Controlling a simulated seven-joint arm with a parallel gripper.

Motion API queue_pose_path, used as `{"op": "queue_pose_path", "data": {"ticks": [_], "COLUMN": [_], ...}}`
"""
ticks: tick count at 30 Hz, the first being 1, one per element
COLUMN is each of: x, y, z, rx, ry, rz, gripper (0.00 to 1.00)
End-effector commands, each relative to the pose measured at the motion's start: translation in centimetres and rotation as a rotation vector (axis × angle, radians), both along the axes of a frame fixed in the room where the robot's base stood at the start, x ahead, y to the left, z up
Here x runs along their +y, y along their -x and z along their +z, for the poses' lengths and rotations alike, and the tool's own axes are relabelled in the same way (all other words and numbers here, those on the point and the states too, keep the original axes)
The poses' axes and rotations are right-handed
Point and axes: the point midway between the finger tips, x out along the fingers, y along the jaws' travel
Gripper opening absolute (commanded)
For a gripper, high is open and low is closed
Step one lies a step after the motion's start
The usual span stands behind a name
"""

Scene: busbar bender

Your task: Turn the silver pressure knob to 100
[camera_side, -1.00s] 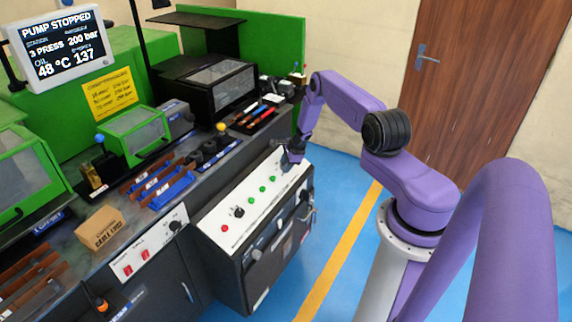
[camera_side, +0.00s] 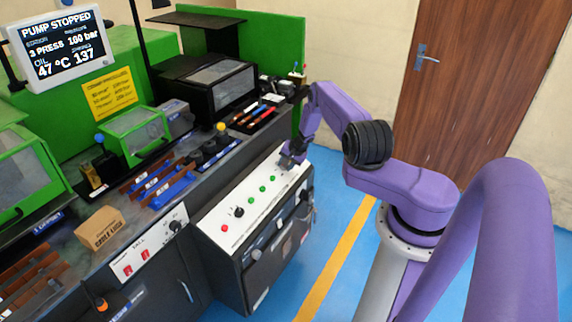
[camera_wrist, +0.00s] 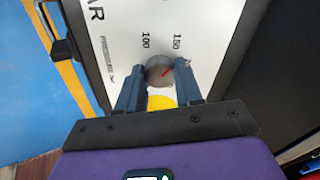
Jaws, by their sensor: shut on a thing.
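The silver pressure knob (camera_wrist: 158,72) is a round grey knob on a white panel (camera_wrist: 120,62). Its red pointer mark slants to the upper right, towards the side of the printed 150. The printed 100 stands left of the 150. My gripper (camera_wrist: 160,66) is shut on the knob, one dark finger on each side of it. In the side view my gripper (camera_side: 292,157) is at the far end of the sloped control panel (camera_side: 234,208) and hides the knob. The screen (camera_side: 60,45) shows "PUMP STOPPED" and a bar value that looks like 160 or 180.
A row of green buttons (camera_side: 262,189), a black knob (camera_side: 239,212) and a red button (camera_side: 224,228) sit along the panel. Blue floor (camera_side: 335,205) is clear beside the cabinet.

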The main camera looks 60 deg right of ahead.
Motion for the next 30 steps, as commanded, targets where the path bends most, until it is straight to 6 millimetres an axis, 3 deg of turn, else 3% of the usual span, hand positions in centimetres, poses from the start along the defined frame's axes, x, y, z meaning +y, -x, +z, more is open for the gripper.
{"op": "queue_pose_path", "data": {"ticks": [30], "x": [0.08], "y": [0.11], "z": [-0.15], "rx": [0.0], "ry": [0.418], "rz": [0.845], "gripper": [0.05]}}
